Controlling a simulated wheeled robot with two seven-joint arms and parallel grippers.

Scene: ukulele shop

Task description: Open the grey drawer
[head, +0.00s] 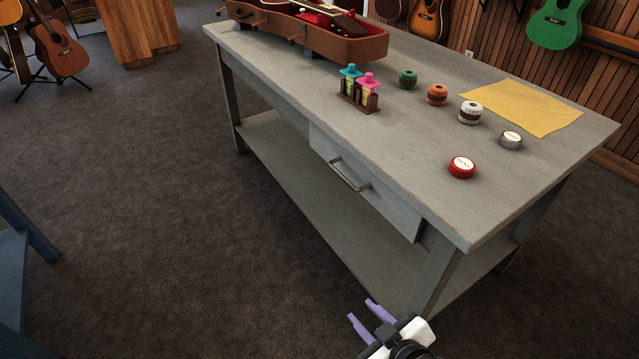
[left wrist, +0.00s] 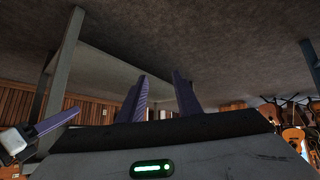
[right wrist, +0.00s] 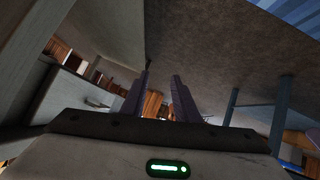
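The grey drawer (head: 385,201) sits under the top of the grey table (head: 420,150), in its long near side. It looks shut. Its metal bar handle (head: 348,175) runs across the front. My right gripper (head: 372,311) is low at the bottom of the head view, below the drawer and near the table's front leg, apart from the handle. Its purple fingers are spread and empty, also in the right wrist view (right wrist: 158,98). My left gripper (left wrist: 160,96) is outside the head view; its fingers are apart and empty in the left wrist view.
A lower shelf (head: 300,185) runs beneath the drawer. The carpet (head: 180,220) left of the table is clear. Blue furniture (head: 15,275) stands at far left.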

